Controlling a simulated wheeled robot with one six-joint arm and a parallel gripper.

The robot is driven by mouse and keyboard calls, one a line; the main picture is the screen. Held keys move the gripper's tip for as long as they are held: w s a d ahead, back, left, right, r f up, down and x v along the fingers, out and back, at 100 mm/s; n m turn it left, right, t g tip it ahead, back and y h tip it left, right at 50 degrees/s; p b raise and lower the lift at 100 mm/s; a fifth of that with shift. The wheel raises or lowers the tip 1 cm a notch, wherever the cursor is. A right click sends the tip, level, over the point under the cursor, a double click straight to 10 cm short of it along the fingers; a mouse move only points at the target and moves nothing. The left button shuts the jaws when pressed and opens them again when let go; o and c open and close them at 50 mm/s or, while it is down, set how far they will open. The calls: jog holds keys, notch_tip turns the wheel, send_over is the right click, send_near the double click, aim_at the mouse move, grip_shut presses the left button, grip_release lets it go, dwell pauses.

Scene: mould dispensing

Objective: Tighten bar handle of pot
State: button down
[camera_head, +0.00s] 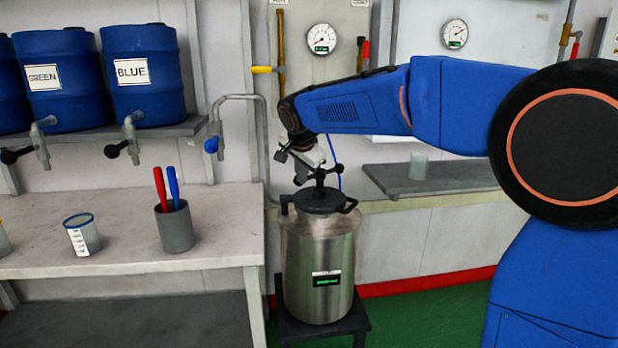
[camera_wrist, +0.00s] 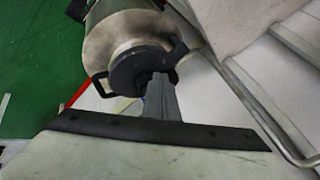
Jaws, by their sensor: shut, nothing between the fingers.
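The pot (camera_head: 320,262) is a tall steel cylinder with a small lit display on its front. It stands upright on a dark stand. Its black lid (camera_head: 322,200) is on, with side handles, and a black bar handle (camera_head: 320,178) stands up from the lid's middle. My gripper (camera_head: 304,160) is tilted just above and beside the bar handle, shut and empty. Whether it touches the bar cannot be told. In the wrist view the lid (camera_wrist: 138,72) and the steel pot (camera_wrist: 112,35) lie beyond the shut fingers (camera_wrist: 161,85), which partly hide the bar handle.
A bench (camera_head: 130,232) at left bears a grey cup (camera_head: 176,230) with red and blue sticks and a beaker (camera_head: 82,238). Blue barrels (camera_head: 146,72) with taps sit on a shelf above. A grey shelf (camera_head: 450,178) is at right.

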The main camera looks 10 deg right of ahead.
jog(key=w+a+m+g+h, duration=0.1)
jog(key=w+a+m+h, duration=0.1)
jog(key=w+m, duration=0.3)
jog(key=shift+a+h, duration=0.3)
jog(key=shift+a, duration=0.45)
dwell(0.3)
